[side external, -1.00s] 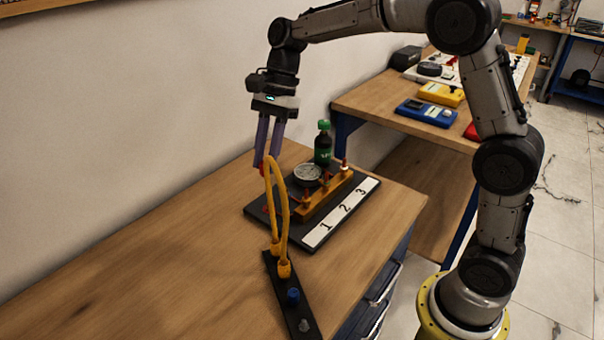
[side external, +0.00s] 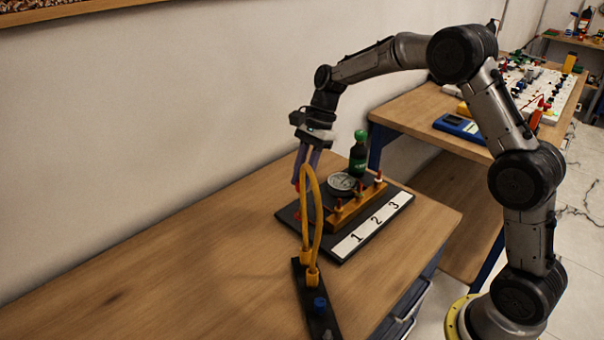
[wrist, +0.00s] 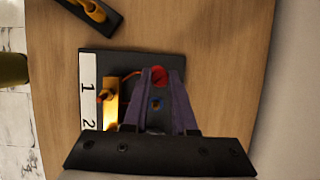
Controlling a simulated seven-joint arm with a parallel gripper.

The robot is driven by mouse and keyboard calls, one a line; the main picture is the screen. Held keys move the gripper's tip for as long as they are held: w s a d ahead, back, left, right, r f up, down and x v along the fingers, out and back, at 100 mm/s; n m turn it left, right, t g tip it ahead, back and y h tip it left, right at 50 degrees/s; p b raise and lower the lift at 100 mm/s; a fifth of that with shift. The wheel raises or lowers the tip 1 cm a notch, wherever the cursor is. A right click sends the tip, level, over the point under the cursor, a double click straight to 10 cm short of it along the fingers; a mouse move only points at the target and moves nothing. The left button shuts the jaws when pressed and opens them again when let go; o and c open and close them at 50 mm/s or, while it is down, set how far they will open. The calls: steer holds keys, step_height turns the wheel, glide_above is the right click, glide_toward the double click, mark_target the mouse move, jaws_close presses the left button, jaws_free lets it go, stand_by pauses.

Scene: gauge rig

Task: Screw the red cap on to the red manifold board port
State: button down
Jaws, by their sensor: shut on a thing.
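My gripper (side external: 303,184) points down over the left end of the black manifold board (side external: 350,256). It is shut on the red cap, which shows between the fingertips in the wrist view (wrist: 159,75). In the side view the yellow hose partly covers the fingertips and the cap. The cap seems to be above the board; I cannot tell whether it touches anything. A small red part (side external: 298,214) shows low at the board's left end, partly behind the hose; I cannot tell whether it is the red port.
A yellow block (side external: 358,208) with red-topped fittings, a round gauge (side external: 341,183) and a dark green-capped bottle (side external: 358,158) are on or beside the board. A yellow hose (side external: 318,225) loops up from a black strip (side external: 301,285) in front. The table's left side is clear.

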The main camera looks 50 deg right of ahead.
glide_above(302, 213)
steer(key=shift+w+d+f, duration=0.1)
steer(key=shift+d+f, duration=0.05)
steer(key=shift+f, duration=1.05)
steer(key=shift+w+d+f, duration=0.1)
steer(key=shift+f, duration=1.05)
steer(key=shift+f, duration=0.5)
steer(key=shift+f, duration=0.35)
steer(key=shift+f, duration=0.5)
stand_by(0.3)
steer(key=m+t, duration=0.1)
steer(key=m, duration=0.3)
steer(key=shift+t, duration=0.3)
steer(key=shift+m, duration=0.7)
steer(key=shift+h, duration=0.3)
